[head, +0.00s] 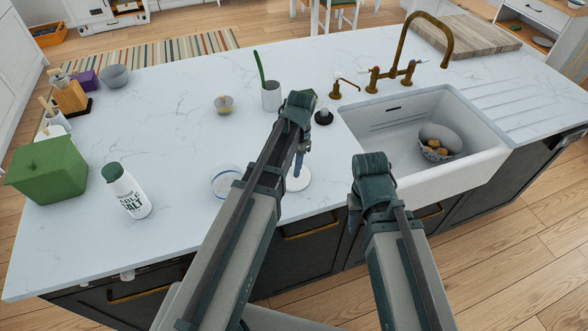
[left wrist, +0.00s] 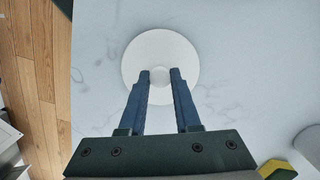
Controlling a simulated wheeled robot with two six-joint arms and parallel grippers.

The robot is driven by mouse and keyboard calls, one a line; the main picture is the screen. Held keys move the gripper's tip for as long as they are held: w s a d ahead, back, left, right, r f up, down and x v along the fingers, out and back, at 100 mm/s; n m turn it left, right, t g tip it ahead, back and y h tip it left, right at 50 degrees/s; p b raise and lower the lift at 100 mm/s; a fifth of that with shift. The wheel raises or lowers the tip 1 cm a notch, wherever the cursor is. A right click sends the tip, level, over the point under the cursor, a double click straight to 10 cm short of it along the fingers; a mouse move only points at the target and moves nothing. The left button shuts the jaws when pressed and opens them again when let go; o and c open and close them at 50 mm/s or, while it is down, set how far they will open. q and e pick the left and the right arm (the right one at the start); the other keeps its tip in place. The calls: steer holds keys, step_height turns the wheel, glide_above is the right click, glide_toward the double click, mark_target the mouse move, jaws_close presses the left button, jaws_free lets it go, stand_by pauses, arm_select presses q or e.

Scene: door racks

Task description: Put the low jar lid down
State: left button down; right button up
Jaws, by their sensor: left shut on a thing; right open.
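The low jar lid is a round white disc, partly hidden by my left arm in the head view (head: 301,181). It appears over the counter near the front edge. In the left wrist view the lid (left wrist: 160,48) lies at the fingertips, with a small round knob between them. My left gripper (head: 299,164) is shut on the lid, seen also in the left wrist view (left wrist: 160,75). I cannot tell whether the lid touches the counter. A low clear round jar (head: 224,184) stands open just left of my left arm. My right gripper (head: 354,217) is open and empty by the counter's front edge.
A white salt shaker (head: 127,191) and a green box (head: 47,170) stand on the left of the white counter (head: 180,130). A small bowl (head: 223,104) and a cup (head: 271,97) stand behind my left arm. The sink (head: 470,185) is at the right.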

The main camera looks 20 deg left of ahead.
arm_select(q)
steer(key=c, duration=1.1)
jaws_free()
steer(key=shift+f, duration=0.15)
steer(key=o, duration=0.5)
step_height(320, 180, up, 12)
steer(key=w+r+p, duration=0.1)
steer(key=p, duration=1.1)
steer(key=s+d+n, duration=0.1)
steer(key=s+d, duration=0.2)
steer(key=s, duration=0.2)
steer(key=s+d+n, duration=0.1)
steer(key=s+d, duration=0.3)
steer(key=s, duration=0.1)
steer(key=s+d+n+t, duration=0.1)
steer(key=s+d, duration=0.2)
steer(key=s, duration=0.2)
steer(key=shift+s+d+f, duration=0.2)
steer(key=shift+s+f, duration=0.05)
steer(key=shift+f, duration=0.1)
